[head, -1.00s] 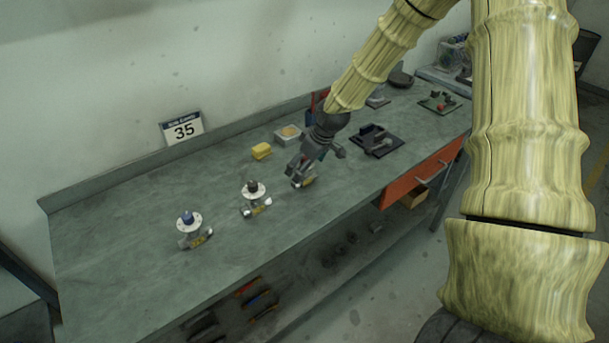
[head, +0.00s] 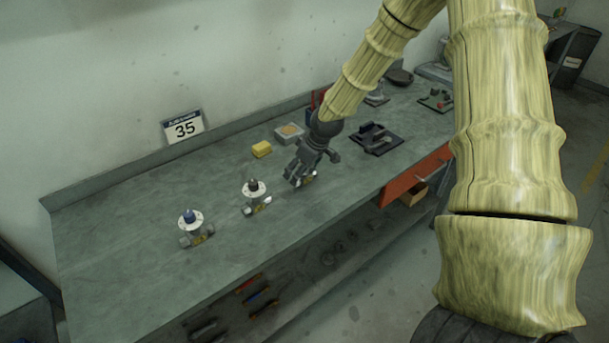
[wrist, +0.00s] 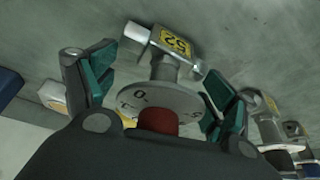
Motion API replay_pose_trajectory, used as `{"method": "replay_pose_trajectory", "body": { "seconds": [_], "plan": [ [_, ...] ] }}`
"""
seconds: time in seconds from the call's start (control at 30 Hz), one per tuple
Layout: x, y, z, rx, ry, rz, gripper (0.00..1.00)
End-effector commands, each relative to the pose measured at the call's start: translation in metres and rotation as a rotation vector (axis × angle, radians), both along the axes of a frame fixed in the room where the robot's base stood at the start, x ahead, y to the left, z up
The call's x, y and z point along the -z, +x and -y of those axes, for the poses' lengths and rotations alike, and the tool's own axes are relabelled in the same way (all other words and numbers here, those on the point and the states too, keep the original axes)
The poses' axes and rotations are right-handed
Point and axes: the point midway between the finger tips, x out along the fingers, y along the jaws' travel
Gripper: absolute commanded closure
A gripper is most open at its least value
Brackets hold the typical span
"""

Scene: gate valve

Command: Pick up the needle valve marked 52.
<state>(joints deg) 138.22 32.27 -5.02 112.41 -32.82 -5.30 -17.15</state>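The needle valve marked 52 (wrist: 177,45) has a metal body, a yellow tag, a pale round disc and a red knob. In the wrist view its disc and knob are between the two teal-padded fingers of my gripper (wrist: 155,92). The fingers are open, with a visible gap on each side of the disc. In the head view my gripper (head: 298,173) is over this valve on the bench and hides most of it; only a bit of its body (head: 310,179) shows.
A dark-knobbed valve (head: 254,192) and a blue-knobbed valve (head: 189,225) stand to the left on the bench (head: 120,220). A yellow block (head: 262,149), a small tray (head: 289,132) and a black mat with parts (head: 377,140) are behind and right. A 35 sign (head: 183,127) stands at the wall.

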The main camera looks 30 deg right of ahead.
Motion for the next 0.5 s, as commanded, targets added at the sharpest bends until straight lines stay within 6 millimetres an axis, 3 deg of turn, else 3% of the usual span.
{"method": "replay_pose_trajectory", "body": {
  "seconds": [0.5],
  "plan": [
    [-0.0088, 0.0009, 0.0, 0.0, 0.0, 0.003, 0.54]
  ]
}}
